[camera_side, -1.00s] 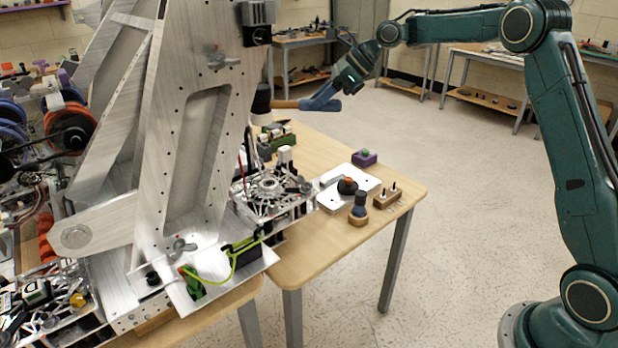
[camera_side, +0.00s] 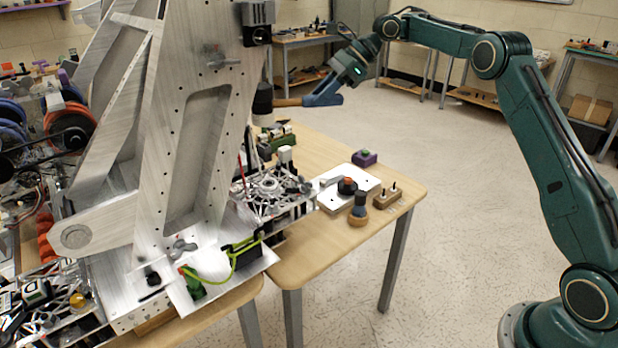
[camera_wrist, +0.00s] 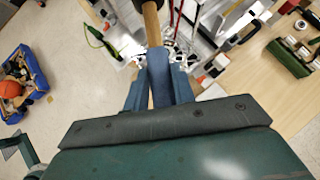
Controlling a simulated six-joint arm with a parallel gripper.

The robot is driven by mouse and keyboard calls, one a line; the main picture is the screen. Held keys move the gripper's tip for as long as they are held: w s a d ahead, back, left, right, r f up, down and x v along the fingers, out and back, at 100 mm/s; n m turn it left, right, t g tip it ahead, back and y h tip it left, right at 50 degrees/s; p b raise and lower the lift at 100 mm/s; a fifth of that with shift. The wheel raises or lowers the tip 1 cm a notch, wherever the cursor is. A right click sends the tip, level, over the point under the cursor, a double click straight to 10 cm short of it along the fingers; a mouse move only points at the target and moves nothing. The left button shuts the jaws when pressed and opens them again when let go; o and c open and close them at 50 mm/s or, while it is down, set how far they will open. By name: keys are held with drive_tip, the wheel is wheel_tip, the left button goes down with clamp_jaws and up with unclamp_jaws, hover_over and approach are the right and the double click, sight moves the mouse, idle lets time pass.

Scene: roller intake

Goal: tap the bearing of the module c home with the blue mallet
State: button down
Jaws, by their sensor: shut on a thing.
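My gripper (camera_side: 306,101) is shut on the wooden handle of a mallet (camera_side: 286,102). Its blue fingers lie along the handle, which points left in the side view. The mallet's dark head (camera_side: 262,101) is in front of the tall metal plate's right edge, in the air above the table's far part. The wrist view shows the handle (camera_wrist: 152,25) between the fingers (camera_wrist: 158,75) and part of the dark head (camera_wrist: 122,38). A metal module with a round top (camera_side: 272,188) sits below on the table. I cannot tell which part is module c or its bearing.
A tall metal frame (camera_side: 165,170) stands left of the mallet. On the wooden table (camera_side: 335,243) are a white plate (camera_side: 330,200), a purple block (camera_side: 365,158), a wooden peg block (camera_side: 387,198) and a green item (camera_side: 283,140). A blue bin (camera_wrist: 38,75) is on the floor.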

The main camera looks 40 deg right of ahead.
sight(323, 106)
drive_tip(key=shift+f, duration=1.65)
